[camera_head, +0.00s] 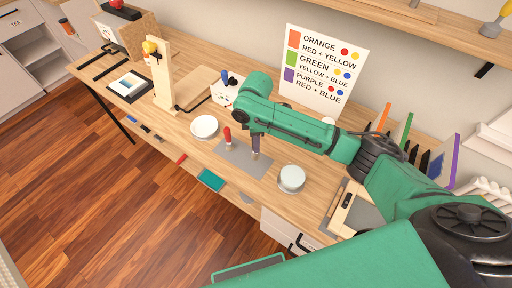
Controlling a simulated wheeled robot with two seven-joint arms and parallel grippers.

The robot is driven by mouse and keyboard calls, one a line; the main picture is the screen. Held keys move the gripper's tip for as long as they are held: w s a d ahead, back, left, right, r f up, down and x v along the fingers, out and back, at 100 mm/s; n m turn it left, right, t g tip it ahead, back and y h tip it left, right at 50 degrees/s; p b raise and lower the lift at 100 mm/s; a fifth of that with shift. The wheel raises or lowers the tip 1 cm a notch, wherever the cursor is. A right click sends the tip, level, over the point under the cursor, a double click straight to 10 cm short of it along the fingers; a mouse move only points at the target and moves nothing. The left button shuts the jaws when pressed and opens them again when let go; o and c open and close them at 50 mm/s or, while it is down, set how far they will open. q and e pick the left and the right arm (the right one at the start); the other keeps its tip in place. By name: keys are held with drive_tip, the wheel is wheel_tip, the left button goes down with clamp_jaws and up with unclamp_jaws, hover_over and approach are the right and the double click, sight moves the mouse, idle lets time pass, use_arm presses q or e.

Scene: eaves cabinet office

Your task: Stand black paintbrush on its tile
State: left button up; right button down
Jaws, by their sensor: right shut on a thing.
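My right gripper (256,134) points down over the grey mat (240,160) on the wooden desk. It is shut on a dark, upright, slim thing with a tan lower end, which looks like the black paintbrush (256,148). Its lower end is at or just above the mat; I cannot tell whether it touches. A red-handled brush-like thing (228,138) stands upright on the mat, to the left of the gripper. I cannot make out a separate tile under the held brush. My left gripper is not in view.
White round dishes stand left (204,127) and right (292,180) of the mat. A wooden stand (162,85) is at the back left. A colour chart (322,65) leans on the wall. Coloured dividers (402,130) stand at the right. The desk's front edge is close.

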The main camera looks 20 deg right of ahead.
drive_tip(key=f, duration=0.4)
drive_tip(key=shift+s+f, duration=0.1)
drive_tip(key=shift+s, duration=0.1)
drive_tip(key=shift+w+f, duration=0.1)
drive_tip(key=c, duration=0.6)
unclamp_jaws()
drive_tip(key=shift+f, duration=0.1)
drive_tip(key=shift+c, duration=0.2)
wheel_tip(320, 180, up, 12)
drive_tip(key=shift+f+b, duration=0.25)
drive_tip(key=shift+b, duration=0.3)
drive_tip(key=shift+r, duration=0.4)
